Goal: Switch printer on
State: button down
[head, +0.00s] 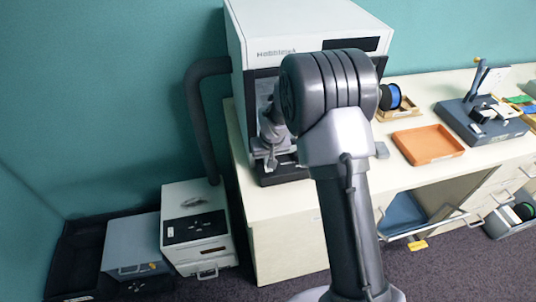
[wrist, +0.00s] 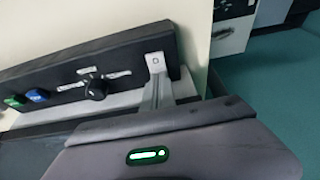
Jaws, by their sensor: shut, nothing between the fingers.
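The printer (head: 262,30) is a tall white box with a dark front, standing on the pale bench. My arm covers much of its front. In the wrist view its dark control panel (wrist: 130,58) carries a black knob (wrist: 96,89) between pale markings, a blue button (wrist: 37,95) and a green button (wrist: 15,101). My gripper (wrist: 155,62) is shut and empty, its tip over the panel's right end, to the right of the knob. I cannot tell whether it touches the panel. In the head view my gripper (head: 271,162) is low in front of the printer, partly hidden by my wrist.
A grey hose (head: 196,110) runs from the printer down to a white floor unit (head: 197,260). An orange tray (head: 428,145), a spool (head: 390,97) and a dark-based press (head: 482,118) stand on the bench (head: 280,207) to the right.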

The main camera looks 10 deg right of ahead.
jog(key=shift+w+f+b, duration=0.1)
jog(key=shift+f+b, duration=0.25)
jog(key=shift+b, duration=0.2)
jog(key=shift+r, duration=0.1)
jog(key=shift+s, duration=0.2)
jog(key=shift+s+f, duration=0.2)
jog(key=shift+s+r, duration=0.1)
jog(key=shift+s, duration=0.5)
jog(key=shift+r, duration=0.1)
